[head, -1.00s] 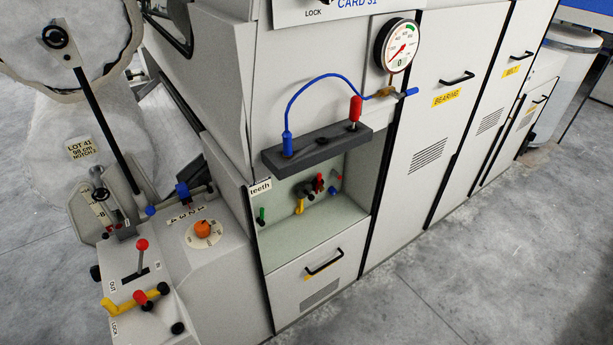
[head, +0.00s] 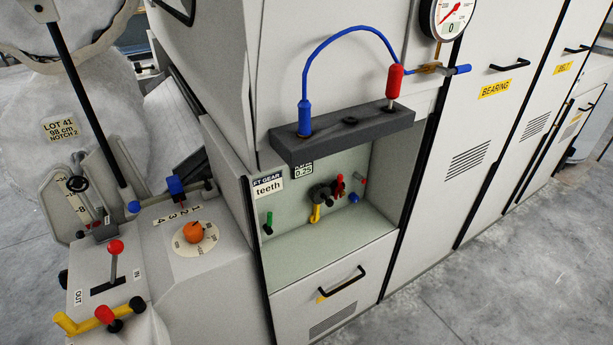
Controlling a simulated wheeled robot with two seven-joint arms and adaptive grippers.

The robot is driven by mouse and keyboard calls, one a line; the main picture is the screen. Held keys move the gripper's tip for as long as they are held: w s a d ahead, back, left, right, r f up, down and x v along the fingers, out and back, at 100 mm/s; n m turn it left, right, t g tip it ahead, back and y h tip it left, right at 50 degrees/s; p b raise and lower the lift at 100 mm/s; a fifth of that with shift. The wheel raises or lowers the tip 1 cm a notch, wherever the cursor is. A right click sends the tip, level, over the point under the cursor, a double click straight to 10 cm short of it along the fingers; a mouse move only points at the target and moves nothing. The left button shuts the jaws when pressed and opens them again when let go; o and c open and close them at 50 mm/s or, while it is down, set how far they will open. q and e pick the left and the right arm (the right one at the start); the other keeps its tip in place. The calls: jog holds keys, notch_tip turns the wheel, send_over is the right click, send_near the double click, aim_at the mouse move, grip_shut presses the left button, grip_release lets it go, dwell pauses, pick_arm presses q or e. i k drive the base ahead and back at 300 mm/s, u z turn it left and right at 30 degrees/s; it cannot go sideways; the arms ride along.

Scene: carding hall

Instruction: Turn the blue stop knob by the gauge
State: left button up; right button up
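A round white pressure gauge (head: 451,14) with a red needle sits at the top of the head view, cut off by the upper edge. Just below it, a brass valve fitting (head: 432,68) carries a short blue handle (head: 462,70) that points right. A blue hose (head: 345,31) arches left from near this fitting to a blue plug (head: 305,118) in a dark grey block. Another small blue knob (head: 353,198) sits inside the recess below the block. Neither of my grippers is in view.
The dark grey block (head: 345,133) juts out above an open recess and also holds a red-handled plug (head: 394,82). A console (head: 180,275) with levers and an orange knob (head: 193,232) stands at left. Grey floor (head: 480,270) is clear at lower right.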

aim_at(354, 197)
jog(key=z, duration=1.2)
jog(key=i, duration=0.7)
jog(key=u, duration=0.5)
